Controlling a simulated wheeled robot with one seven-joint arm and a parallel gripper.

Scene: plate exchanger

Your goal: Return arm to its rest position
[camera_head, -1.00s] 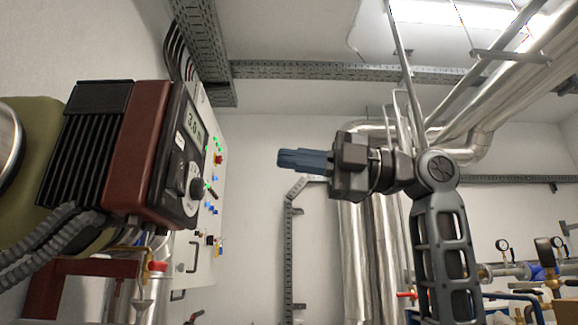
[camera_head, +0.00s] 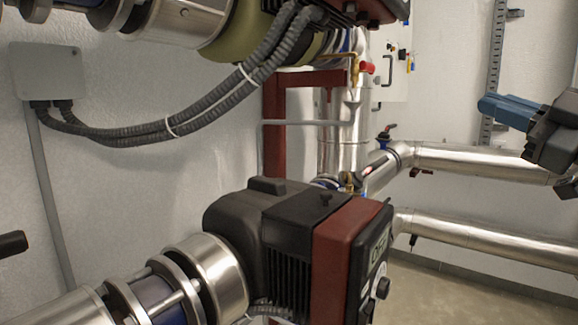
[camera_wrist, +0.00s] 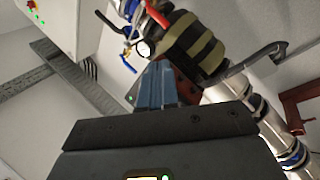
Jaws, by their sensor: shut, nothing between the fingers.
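My gripper (camera_head: 505,112) shows at the right edge of the head view, with blue-grey fingers pointing left. Its fingers are shut together with nothing between them. It hangs in free air, with pipes and the wall behind it, and it touches nothing that I can see. The rest of my arm lies mostly outside the head view. In the wrist view the shut fingers (camera_wrist: 158,85) stand in the middle, above the dark gripper body.
A black and red pump unit (camera_head: 335,250) fills the lower middle of the head view. Silver pipes (camera_head: 470,160) run to the right behind it. A grey junction box (camera_head: 47,72) with corrugated cables is on the left wall. Bare floor (camera_head: 450,290) shows at lower right.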

